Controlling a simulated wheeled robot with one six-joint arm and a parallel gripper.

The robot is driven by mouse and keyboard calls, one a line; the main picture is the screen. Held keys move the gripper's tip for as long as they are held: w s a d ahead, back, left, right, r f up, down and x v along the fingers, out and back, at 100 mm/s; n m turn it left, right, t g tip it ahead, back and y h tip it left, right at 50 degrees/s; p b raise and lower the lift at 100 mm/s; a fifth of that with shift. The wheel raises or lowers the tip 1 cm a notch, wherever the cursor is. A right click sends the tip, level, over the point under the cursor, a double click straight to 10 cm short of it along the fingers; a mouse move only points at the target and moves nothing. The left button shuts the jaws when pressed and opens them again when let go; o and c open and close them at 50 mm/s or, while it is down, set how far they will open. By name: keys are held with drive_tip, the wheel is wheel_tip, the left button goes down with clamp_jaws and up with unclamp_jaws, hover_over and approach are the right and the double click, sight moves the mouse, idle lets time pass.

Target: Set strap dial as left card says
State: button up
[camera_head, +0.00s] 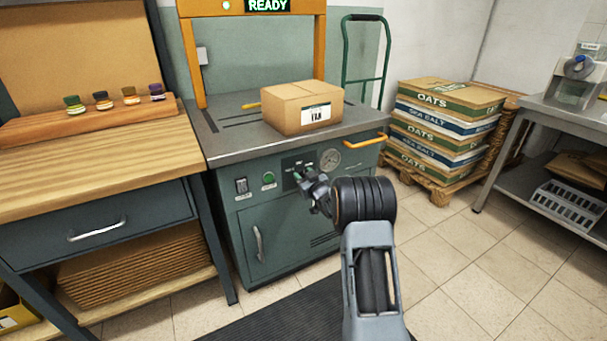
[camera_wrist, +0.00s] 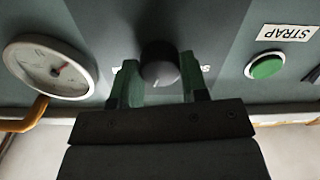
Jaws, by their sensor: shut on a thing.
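The strap dial is a dark round knob (camera_wrist: 160,62) on the green machine front, seen upside down in the wrist view. My gripper (camera_wrist: 160,80) has its two green fingers on either side of the knob and is shut on it. A small pale mark shows at the knob's lower edge; the scale lettering behind it is mostly hidden by the fingers. In the head view my gripper (camera_head: 308,180) is at the dark dial panel (camera_head: 291,164) and covers the knob. I cannot make out a left card in either view.
A round gauge (camera_wrist: 50,67) and a green STRAP button (camera_wrist: 265,67) flank the knob. The strapping machine (camera_head: 230,145) carries a cardboard box (camera_head: 292,96) and shows READY (camera_head: 267,5). An orange handle (camera_head: 366,141) sticks out at right. Stacked sacks (camera_head: 440,120) stand beyond; floor at right is clear.

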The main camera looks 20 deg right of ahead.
drive_tip(key=m+p, duration=0.1)
drive_tip(key=m, duration=0.2)
drive_tip(key=shift+r+m, duration=0.1)
drive_tip(key=shift+m, duration=0.2)
drive_tip(key=shift+m+p, duration=1)
drive_tip(key=shift+m, duration=0.9)
drive_tip(key=o, duration=0.9)
drive_tip(key=s+p, duration=0.1)
drive_tip(key=s, duration=0.3)
drive_tip(key=s+d, duration=0.1)
drive_tip(key=s, duration=0.4)
drive_tip(key=s+p, duration=0.1)
drive_tip(key=s, duration=0.3)
drive_tip(key=shift+s+d+p, duration=0.25)
drive_tip(key=shift+s+p, duration=0.05)
drive_tip(key=shift+s, duration=0.05)
